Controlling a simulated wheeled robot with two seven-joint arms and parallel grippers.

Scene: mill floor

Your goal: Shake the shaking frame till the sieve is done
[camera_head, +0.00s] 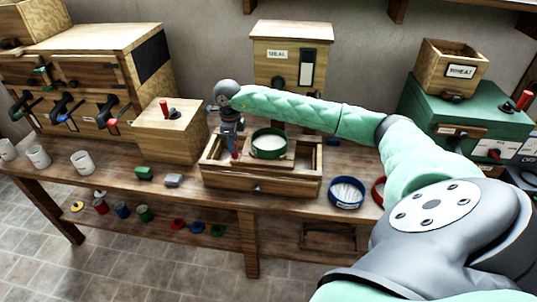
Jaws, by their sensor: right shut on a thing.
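The shaking frame (262,187) is a wooden box-like frame on the bench in the middle of the view. A green-rimmed round sieve (268,153) sits in it, with pale material inside. My right gripper (234,150) points down at the left side of the frame, left of the sieve. It is shut on a red handle (235,156), mostly hidden by the fingers. My right arm reaches across from the right. My left gripper is not in view.
A blue-rimmed sieve (346,192) and a partly hidden red ring (378,190) lie right of the frame. A meal bin (290,60) stands behind.

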